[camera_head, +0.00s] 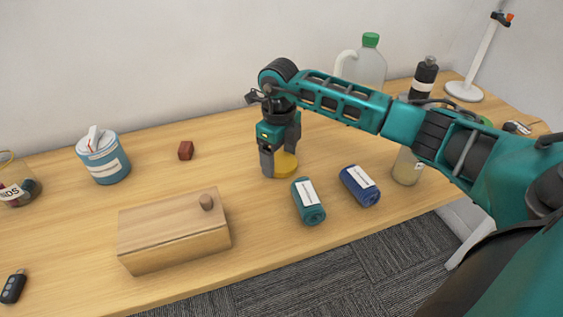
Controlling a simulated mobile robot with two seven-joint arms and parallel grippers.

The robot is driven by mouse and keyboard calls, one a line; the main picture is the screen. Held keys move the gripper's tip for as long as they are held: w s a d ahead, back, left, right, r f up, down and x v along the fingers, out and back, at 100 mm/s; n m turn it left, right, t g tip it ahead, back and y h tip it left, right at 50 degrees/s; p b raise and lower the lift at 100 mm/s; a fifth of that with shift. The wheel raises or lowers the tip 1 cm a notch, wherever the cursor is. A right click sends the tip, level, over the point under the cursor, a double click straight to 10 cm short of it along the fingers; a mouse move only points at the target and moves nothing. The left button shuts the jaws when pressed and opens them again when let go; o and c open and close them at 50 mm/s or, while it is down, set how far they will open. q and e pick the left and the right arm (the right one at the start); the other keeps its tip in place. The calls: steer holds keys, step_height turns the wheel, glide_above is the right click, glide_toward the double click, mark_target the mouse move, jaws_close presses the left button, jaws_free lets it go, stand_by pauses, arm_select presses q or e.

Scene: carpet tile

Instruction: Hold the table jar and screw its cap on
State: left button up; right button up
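A yellow round cap (286,164) lies low at the tabletop, near the middle of the table. My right gripper (280,163) points down at it, its fingers apart on either side of the cap. I cannot tell whether the fingers touch it. A clear jar (406,168) with pale beige contents stands upright to the right; my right arm hides its top. My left gripper is not in view.
A blue tub (104,161) is farther left. A jug (366,68) and black bottle (424,76) stand behind my arm.

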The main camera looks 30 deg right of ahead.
mark_target(279, 160)
steer(key=c, duration=0.4)
step_height(279, 160, up, 20)
steer(key=shift+r+p, duration=0.1)
steer(key=shift+p, duration=0.85)
